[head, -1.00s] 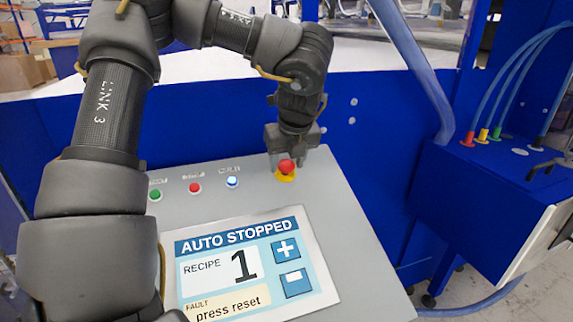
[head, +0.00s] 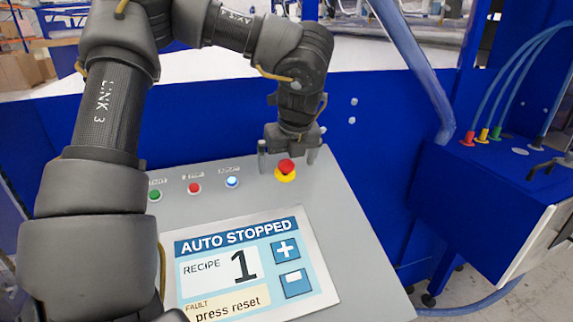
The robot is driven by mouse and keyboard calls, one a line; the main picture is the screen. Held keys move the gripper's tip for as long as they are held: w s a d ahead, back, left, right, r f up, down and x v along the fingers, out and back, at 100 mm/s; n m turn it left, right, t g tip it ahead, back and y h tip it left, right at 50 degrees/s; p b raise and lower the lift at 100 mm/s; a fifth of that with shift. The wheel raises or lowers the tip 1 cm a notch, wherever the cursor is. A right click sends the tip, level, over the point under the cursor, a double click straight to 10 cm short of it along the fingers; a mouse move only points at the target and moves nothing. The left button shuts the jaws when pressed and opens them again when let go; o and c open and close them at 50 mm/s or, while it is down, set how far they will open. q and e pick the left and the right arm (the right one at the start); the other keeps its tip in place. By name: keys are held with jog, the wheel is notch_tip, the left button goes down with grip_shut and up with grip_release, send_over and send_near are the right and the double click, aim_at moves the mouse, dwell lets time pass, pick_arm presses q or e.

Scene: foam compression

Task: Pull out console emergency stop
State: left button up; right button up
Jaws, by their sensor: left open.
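The emergency stop (head: 286,168) is a red mushroom button on a yellow base at the top of the grey console (head: 345,235). Whether a finger touches the console I cannot tell. The console screen (head: 245,262) reads "AUTO STOPPED", recipe 1, fault "press reset". My right gripper is not in view.
A green button (head: 155,195), a red button (head: 194,188) and a lit blue button (head: 232,182) sit in a row left of the emergency stop. A blue machine panel (head: 375,130) stands behind. A blue box (head: 465,205) with coloured hose fittings stands at the right.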

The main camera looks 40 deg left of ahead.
pick_arm(q)
jog(key=p+v, duration=0.4)
jog(key=v, duration=0.2)
jog(key=shift+r, duration=0.4)
jog(key=shift+d, duration=0.2)
dwell(0.3)
